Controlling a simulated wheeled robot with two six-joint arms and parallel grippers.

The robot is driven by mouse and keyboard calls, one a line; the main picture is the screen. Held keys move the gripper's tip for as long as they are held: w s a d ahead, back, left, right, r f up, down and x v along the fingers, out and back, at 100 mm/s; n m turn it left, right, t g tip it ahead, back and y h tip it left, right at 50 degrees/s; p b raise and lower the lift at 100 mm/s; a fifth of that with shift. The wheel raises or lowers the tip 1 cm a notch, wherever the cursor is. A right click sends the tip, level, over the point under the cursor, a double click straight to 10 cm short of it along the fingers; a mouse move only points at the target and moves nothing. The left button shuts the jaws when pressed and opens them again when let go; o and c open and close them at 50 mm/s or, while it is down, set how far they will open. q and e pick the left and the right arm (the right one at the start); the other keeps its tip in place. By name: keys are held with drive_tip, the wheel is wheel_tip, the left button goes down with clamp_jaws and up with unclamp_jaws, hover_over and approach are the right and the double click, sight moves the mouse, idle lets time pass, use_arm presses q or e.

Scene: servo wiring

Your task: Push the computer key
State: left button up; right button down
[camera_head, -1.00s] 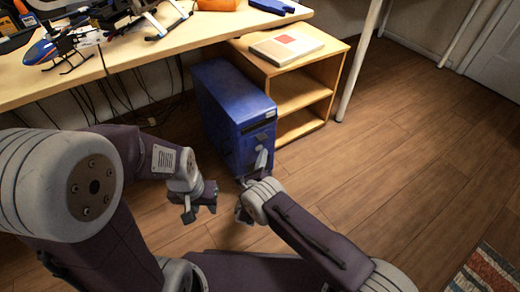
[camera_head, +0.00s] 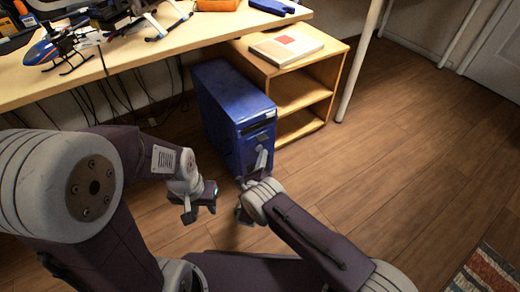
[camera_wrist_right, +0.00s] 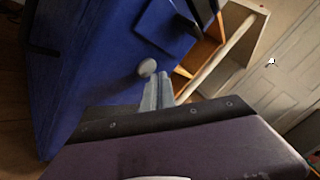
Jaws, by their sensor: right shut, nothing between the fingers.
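The blue computer tower (camera_head: 232,112) stands on the floor beside the desk, with its front panel towards me. In the right wrist view its blue case (camera_wrist_right: 95,65) fills the left half, and a small round pale key (camera_wrist_right: 147,67) sits on the front. My right gripper (camera_head: 262,158) is at the lower front of the tower. In the wrist view its fingers (camera_wrist_right: 158,88) are together and empty, with the tips just beside and below the key; I cannot tell whether they touch. My left gripper (camera_head: 199,205) is open and empty, left of the right one and away from the tower.
A wooden shelf unit (camera_head: 333,72) with a book (camera_head: 286,46) on top stands right of the tower. The desk (camera_head: 135,58) with a model helicopter (camera_head: 62,45) is at upper left, cables (camera_head: 110,100) hanging beneath.

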idle(0.6)
drive_tip(key=shift+w+a+b, duration=0.3)
drive_tip(key=shift+w+b, duration=0.1)
drive_tip(key=shift+b, duration=0.1)
drive_tip(key=shift+s+d+p, duration=0.3)
drive_tip(key=shift+s+p, duration=0.1)
drive_tip(key=shift+p, duration=0.05)
drive_tip(key=s+d+p, duration=0.3)
drive_tip(key=s+p, duration=0.1)
drive_tip(key=s, duration=0.1)
drive_tip(key=shift+d, duration=0.25)
